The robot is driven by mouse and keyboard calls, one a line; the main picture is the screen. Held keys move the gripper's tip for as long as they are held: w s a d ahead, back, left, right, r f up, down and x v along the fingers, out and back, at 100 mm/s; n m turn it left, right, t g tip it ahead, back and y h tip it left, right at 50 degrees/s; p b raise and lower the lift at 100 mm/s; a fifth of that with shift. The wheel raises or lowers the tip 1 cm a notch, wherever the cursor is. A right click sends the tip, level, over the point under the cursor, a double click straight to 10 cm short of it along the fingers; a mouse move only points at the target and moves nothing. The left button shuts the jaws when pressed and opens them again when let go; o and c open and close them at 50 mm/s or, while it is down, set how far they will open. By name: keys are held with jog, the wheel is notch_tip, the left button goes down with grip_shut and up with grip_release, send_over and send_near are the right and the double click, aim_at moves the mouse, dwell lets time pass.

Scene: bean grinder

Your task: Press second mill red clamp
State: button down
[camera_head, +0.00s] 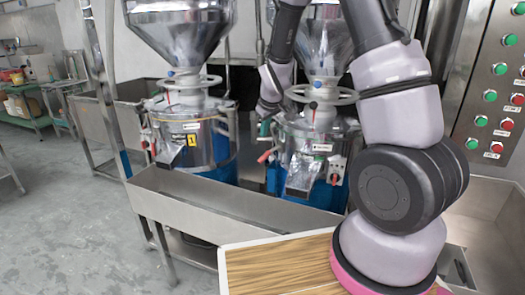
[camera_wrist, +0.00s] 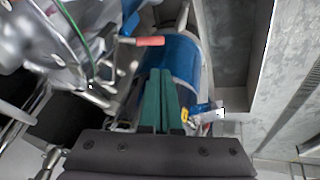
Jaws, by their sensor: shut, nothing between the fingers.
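The second mill (camera_head: 312,150) is the right-hand one, a steel body with a blue lower part below a funnel hopper. Its red clamp handle (camera_head: 264,157) sticks out from the left side of the mill. My gripper (camera_head: 265,128) is just above and beside this handle, its green fingers shut and empty. In the wrist view the red clamp handle (camera_wrist: 150,41) lies flat just past the fingertips (camera_wrist: 160,72), with a small gap in the picture. I cannot tell whether they touch. The blue lower part (camera_wrist: 172,62) shows behind the fingers.
The first mill (camera_head: 193,140) stands to the left, with a yellow label. A steel trough (camera_head: 220,198) runs in front of both mills. A control panel (camera_head: 497,95) with red and green buttons is at the right. A wooden board (camera_head: 280,268) lies in front.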

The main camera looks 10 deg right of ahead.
send_near(263, 159)
jog(key=w+x, duration=0.1)
jog(key=x, duration=0.4)
jog(key=shift+w+a+f, duration=0.15)
jog(key=shift+w+f, duration=0.05)
jog(key=shift+f, duration=0.05)
jog(key=shift+f+h, duration=0.4)
jog(key=shift+h, duration=0.1)
dwell(0.7)
jog(key=shift+s+a+f+n+t+h, duration=0.1)
jog(key=shift+a+f+n+t+h, duration=0.1)
jog(key=shift+f+n+t+h, duration=0.35)
notch_tip(263, 159, down, 6)
jog(key=w+d+t+h, duration=0.1)
jog(key=d+h, duration=0.1)
jog(key=h, duration=0.1)
jog(key=shift+d+r, duration=0.2)
jog(key=shift+d, duration=0.15)
